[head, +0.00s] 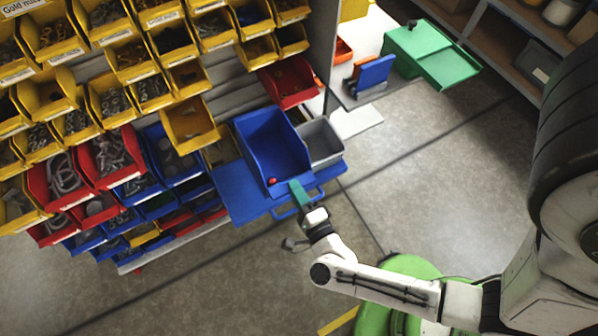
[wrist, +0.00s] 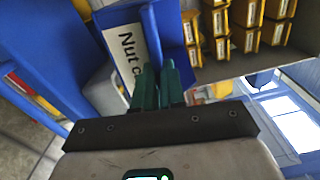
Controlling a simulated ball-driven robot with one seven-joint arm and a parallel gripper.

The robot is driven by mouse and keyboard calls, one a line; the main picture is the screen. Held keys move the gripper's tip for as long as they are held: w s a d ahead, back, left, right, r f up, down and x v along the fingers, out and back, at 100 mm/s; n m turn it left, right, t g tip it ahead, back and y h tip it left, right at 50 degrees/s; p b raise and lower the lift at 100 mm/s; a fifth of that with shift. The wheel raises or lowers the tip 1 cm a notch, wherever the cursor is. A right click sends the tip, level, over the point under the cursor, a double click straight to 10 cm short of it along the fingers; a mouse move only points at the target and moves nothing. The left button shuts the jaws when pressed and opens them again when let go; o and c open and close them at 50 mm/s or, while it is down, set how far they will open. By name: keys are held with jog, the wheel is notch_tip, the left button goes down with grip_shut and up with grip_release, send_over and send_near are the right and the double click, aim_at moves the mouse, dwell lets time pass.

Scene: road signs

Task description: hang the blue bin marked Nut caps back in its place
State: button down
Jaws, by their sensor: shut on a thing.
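The blue Nut caps bin (head: 265,140) is in the middle of the head view, its open side showing and a small red thing inside near its front. My gripper (head: 297,188) is shut on its front edge. In the wrist view, the green fingers (wrist: 158,85) pinch the blue front wall next to a white label (wrist: 130,52) reading "Nut c", the rest hidden. The bin appears over a blue shelf (head: 240,200); I cannot tell whether it touches it. The bin rack (head: 235,75) is behind, with bare grey rails showing between bins.
A grey bin (head: 322,142) stands close at the blue bin's right. A red bin (head: 289,82) is just above it, and a yellow bin (head: 190,122) is at its left. A green box (head: 425,50) is at the back right. Open floor (head: 430,125) lies at the right.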

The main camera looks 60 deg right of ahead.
send_over(272, 154)
jog(key=v, duration=0.4)
jog(key=shift+w, duration=0.25)
jog(key=shift+b+x, duration=2.2)
jog(key=shift+x, duration=5.05)
jog(key=shift+w+f, duration=0.1)
jog(key=shift+f, duration=0.05)
jog(key=shift+s+d+f, duration=0.15)
jog(key=shift+s+d, duration=0.1)
jog(key=shift+f+b, duration=1)
jog(key=shift+b, duration=0.05)
jog(key=c, duration=1.1)
grip_release()
jog(key=shift+a, duration=0.1)
jog(key=p+v, duration=0.1)
jog(key=v, duration=0.9)
jog(key=shift+s+a, duration=0.2)
jog(key=shift+s, duration=0.1)
